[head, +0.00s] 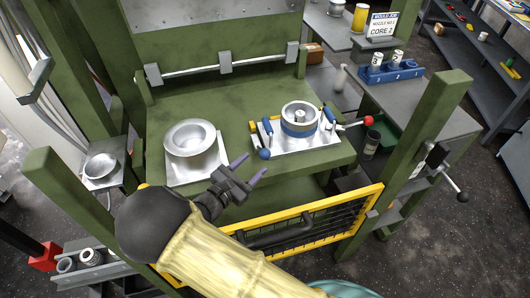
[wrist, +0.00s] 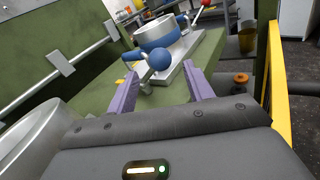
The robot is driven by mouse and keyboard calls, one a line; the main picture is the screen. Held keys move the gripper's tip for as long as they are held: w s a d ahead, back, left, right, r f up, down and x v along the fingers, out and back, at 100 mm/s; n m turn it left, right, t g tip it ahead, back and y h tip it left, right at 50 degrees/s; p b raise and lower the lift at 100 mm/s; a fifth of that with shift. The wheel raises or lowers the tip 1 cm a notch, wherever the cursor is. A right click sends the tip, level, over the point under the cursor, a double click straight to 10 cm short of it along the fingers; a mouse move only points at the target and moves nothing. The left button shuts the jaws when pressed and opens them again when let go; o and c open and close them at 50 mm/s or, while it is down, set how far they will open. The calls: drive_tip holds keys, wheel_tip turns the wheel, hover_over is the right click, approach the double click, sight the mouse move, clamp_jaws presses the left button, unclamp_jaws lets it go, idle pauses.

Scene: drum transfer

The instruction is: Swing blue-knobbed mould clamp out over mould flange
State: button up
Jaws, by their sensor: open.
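The blue knob (head: 264,154) is a ball at the front left corner of the mould plate, and it also shows in the wrist view (wrist: 160,58). It sits on a short grey clamp arm (wrist: 143,64). The mould (head: 300,114) is a silver cylinder with a blue band, standing on a pale flange plate (head: 310,143). My gripper (head: 250,168) is open and empty, its purple fingers pointing toward the knob from the front left. In the wrist view the knob appears between the fingers (wrist: 160,88), beyond their tips. Contact is not visible.
A silver bowl-like part (head: 190,140) stands on a plate to the left. A red-knobbed lever (head: 367,120) sticks out at the mould's right. A yellow-framed guard (head: 310,232) lies below the green table (head: 228,115). Green posts stand on both sides.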

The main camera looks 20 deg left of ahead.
sight(261, 157)
drive_tip(key=x, duration=0.6)
drive_tip(key=shift+w+d, duration=0.15)
drive_tip(key=shift+w, duration=0.2)
drive_tip(key=shift+c, duration=0.2)
clamp_jaws()
